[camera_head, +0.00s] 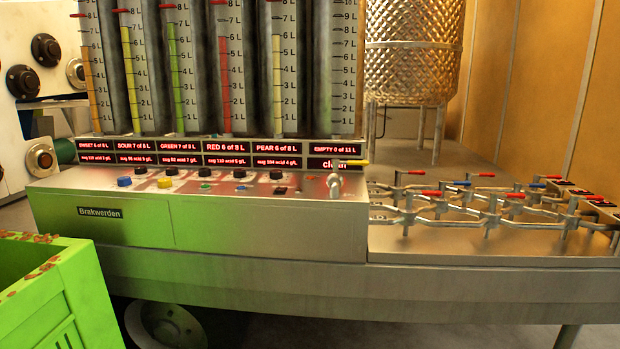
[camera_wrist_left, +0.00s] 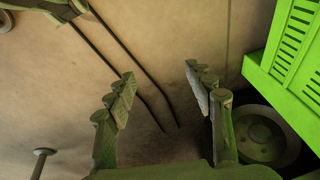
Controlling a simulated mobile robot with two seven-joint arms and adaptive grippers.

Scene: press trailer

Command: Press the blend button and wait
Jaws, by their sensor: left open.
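The press trailer's control panel (camera_head: 200,205) is a steel ledge with a row of small buttons and knobs. A large blue button (camera_head: 124,182) sits at its left end, with a yellow button (camera_head: 165,182) to its right. Several smaller green, black and blue controls continue to the right. I cannot read which one is the blend button. My left gripper (camera_wrist_left: 158,85) shows only in the left wrist view; it is open and empty, above the floor, apart from the panel. My right gripper is in neither view.
Labelled tubes with coloured levels (camera_head: 172,80) stand behind the panel above red displays (camera_head: 225,154). A pipe manifold with red and blue handles (camera_head: 490,205) lies to the right. A green crate (camera_head: 50,290) stands front left; it also shows in the left wrist view (camera_wrist_left: 295,60), near a wheel (camera_wrist_left: 262,135).

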